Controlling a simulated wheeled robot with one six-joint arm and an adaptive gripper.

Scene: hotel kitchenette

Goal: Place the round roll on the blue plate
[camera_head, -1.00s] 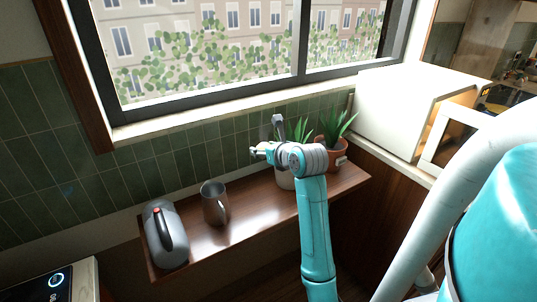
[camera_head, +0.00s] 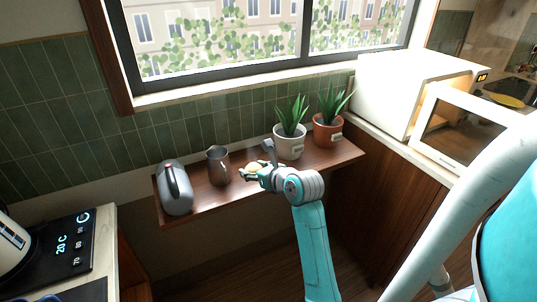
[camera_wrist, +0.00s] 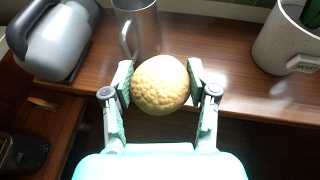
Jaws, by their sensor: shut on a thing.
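The round roll (camera_wrist: 160,84), golden and bumpy on top, sits between the two fingers of my gripper (camera_head: 252,172) in the wrist view. The fingers are shut on its sides. In the head view the roll shows only as a small tan patch at the fingertips, over the front part of the wooden shelf (camera_head: 207,199). I cannot tell its exact height above the shelf. No blue plate is clearly in view; a thin bluish curved edge (camera_head: 47,298) shows at the bottom left, too cut off to identify.
A grey kettle-like vessel (camera_head: 175,190), a metal pitcher (camera_head: 218,167), a white plant pot (camera_head: 289,146) and a terracotta pot (camera_head: 327,132) stand on the shelf. A lit, open microwave (camera_head: 458,130) is at right. A black control panel (camera_head: 75,243) is at left.

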